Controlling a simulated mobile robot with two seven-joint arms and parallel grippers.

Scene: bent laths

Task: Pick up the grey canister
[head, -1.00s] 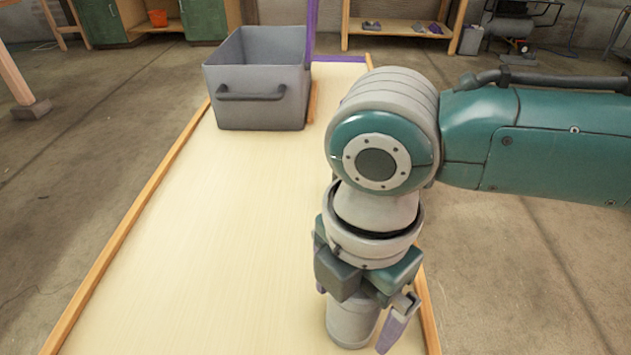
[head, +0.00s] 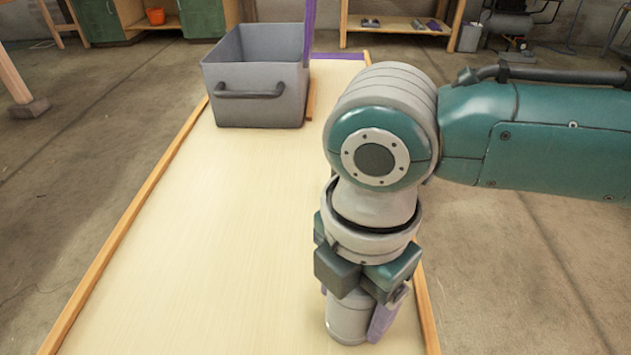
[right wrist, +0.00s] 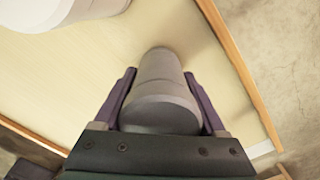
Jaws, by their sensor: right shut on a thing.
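The grey canister (head: 348,318) stands upright on the pale table near its right edge, in the lower part of the head view. My right gripper (head: 366,310) comes down over it from above and is shut on it, with a purple finger along its right side. In the right wrist view the canister (right wrist: 162,92) sits between the two purple fingers of my right gripper (right wrist: 163,102), one against each side. My gripper hides the canister's upper part in the head view. My left gripper is not in view.
A grey bin (head: 258,80) with a dark handle stands at the table's far end, beside a purple upright post (head: 310,30). The pale table (head: 220,240) has low wooden edge strips and is clear at left and middle. A shelf (head: 395,28) stands behind.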

